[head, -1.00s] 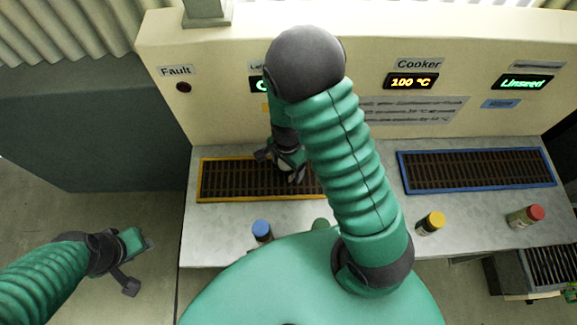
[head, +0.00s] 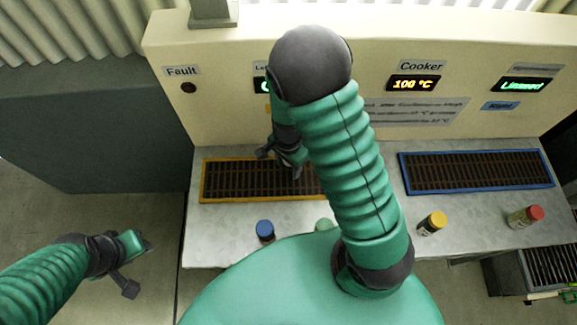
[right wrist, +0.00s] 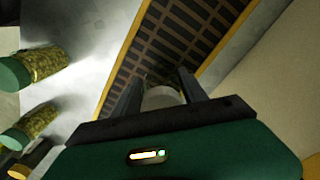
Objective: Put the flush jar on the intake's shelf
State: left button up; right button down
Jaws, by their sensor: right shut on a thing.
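My right gripper (head: 292,168) is over the yellow-framed grating (head: 225,182), mostly behind my own arm in the head view. In the right wrist view its two dark fingers (right wrist: 160,84) are shut on a pale grey, round-topped jar (right wrist: 162,98). The jar's lower part is hidden, and I cannot tell whether it touches the grating. No label shows that names it as the flush jar. My left gripper (head: 140,265) hangs empty off the left side of the worktop. Its finger gap is not clear.
A blue-lidded jar (head: 265,231), a green-lidded jar (head: 323,224), a yellow-lidded jar (head: 432,223) and a red-lidded jar (head: 525,217) stand along the worktop's front. A blue-framed grating (head: 478,171) lies to the right. The cream panel (head: 225,115) rises behind.

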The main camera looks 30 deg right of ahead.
jog(key=r, duration=0.5)
jog(key=r+p, duration=0.1)
jog(key=r, duration=0.2)
jog(key=shift+s+d+r, duration=0.1)
jog(key=shift+d+r, duration=0.15)
jog(key=shift+w+a+r+n, duration=0.1)
jog(key=shift+w+a+n, duration=0.25)
jog(key=shift+n, duration=0.45)
jog(key=w+a+n, duration=0.1)
jog(key=n, duration=0.3)
jog(key=w+a+r+n, duration=0.1)
jog(key=n, duration=0.4)
jog(key=w+a+r+n, duration=0.1)
jog(key=a+n, duration=0.1)
jog(key=n, duration=0.2)
jog(key=shift+w+n, duration=0.1)
jog(key=shift+n, duration=0.3)
jog(key=shift+f, duration=0.15)
